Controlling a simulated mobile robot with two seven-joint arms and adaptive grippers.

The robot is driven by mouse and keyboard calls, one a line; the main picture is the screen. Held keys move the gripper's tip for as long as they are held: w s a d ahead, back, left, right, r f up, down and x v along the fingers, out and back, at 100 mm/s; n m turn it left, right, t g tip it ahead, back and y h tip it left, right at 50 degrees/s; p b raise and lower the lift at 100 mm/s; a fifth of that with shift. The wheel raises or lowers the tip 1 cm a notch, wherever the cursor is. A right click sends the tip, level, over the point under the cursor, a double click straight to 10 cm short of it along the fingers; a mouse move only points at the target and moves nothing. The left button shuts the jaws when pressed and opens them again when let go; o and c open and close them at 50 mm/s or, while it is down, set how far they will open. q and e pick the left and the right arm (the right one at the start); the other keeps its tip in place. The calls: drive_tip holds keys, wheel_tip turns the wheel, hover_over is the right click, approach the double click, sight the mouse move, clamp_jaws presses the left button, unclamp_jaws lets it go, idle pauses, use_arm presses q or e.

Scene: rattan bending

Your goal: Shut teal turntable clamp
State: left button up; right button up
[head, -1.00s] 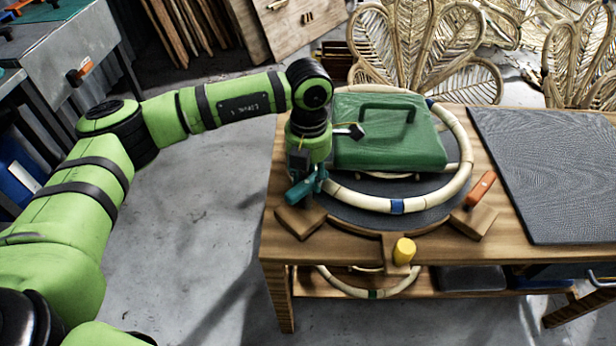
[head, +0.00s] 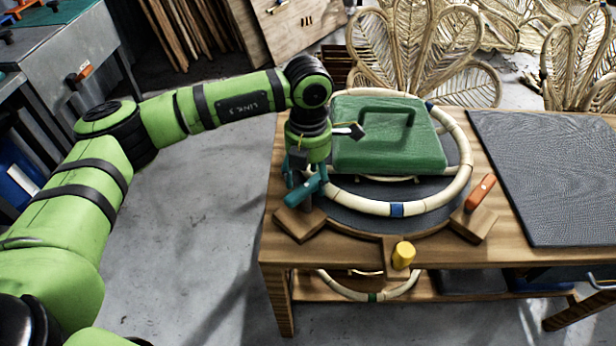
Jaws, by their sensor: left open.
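The teal clamp handle (head: 303,189) stands on a wooden block (head: 298,224) at the left front of the round dark turntable (head: 360,216). The handle is tilted, with its upper end toward the right. My left gripper (head: 294,178) hangs from above, right at the handle and partly behind it. It is open; whether its fingers touch the handle I cannot tell. A rattan hoop (head: 440,196) lies around the turntable, and a green lidded block with a handle (head: 388,148) sits inside it. My right gripper is not in view.
An orange clamp handle (head: 480,192) stands on the right block. A yellow knob (head: 403,254) is at the table's front edge. A dark mat (head: 550,175) covers the table's right side. Rattan chair backs (head: 420,50) stand behind the table. Floor left of the table is clear.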

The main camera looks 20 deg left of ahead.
use_arm(q)
wheel_tip(320, 180, up, 11)
idle(0.3)
idle(0.4)
